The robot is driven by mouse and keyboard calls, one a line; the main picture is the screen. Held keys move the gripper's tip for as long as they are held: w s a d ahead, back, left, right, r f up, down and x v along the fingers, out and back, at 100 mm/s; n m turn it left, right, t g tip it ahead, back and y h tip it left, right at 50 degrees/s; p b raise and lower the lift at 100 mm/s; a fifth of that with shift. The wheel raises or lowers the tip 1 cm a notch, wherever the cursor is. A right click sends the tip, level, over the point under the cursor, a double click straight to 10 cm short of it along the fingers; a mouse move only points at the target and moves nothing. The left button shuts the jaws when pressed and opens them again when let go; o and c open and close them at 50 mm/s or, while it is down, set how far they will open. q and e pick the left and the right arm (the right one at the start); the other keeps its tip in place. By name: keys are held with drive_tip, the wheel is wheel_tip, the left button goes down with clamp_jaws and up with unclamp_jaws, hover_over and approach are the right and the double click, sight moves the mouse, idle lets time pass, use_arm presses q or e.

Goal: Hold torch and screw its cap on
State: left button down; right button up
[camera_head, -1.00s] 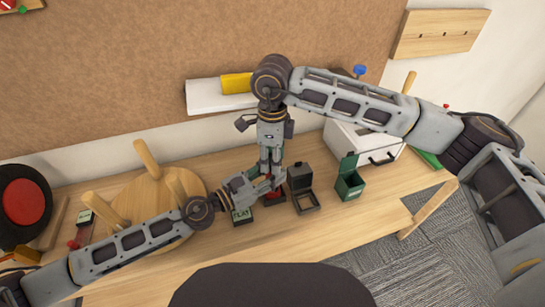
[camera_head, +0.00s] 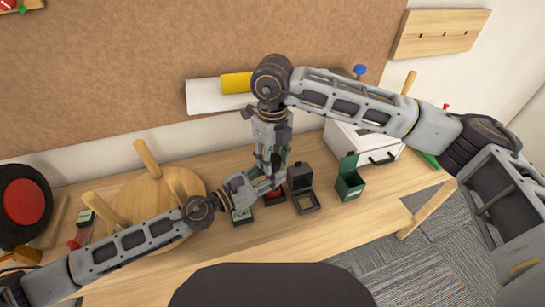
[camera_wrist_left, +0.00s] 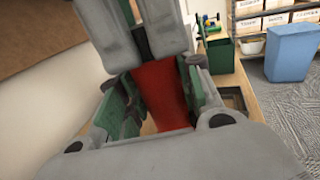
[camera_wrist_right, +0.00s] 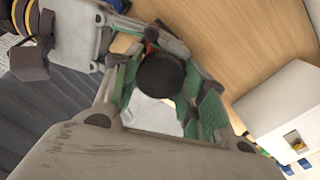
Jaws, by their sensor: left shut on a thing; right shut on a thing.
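The red torch (camera_wrist_left: 160,95) is between the green pads of my left gripper (camera_wrist_left: 158,108), which is shut on it. My right gripper (camera_head: 272,172) points down from above and meets my left gripper (camera_head: 266,184) over the table. In the right wrist view a round black cap (camera_wrist_right: 161,75) is between the green pads of my right gripper (camera_wrist_right: 162,85), which is shut on it. The cap is at the torch's upper end. The joint between cap and torch is hidden by the fingers, so I cannot tell how tightly they fit.
A dark open box (camera_head: 303,180) and a green open box (camera_head: 350,182) stand right of the grippers. A small labelled case (camera_head: 242,215) lies just left. A round wooden piece with pegs (camera_head: 150,195) stands further left, and a white drawer unit (camera_head: 350,142) at the back right.

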drive_tip(key=o, duration=1.1)
drive_tip(key=shift+r, duration=0.1)
drive_tip(key=shift+r, duration=2.2)
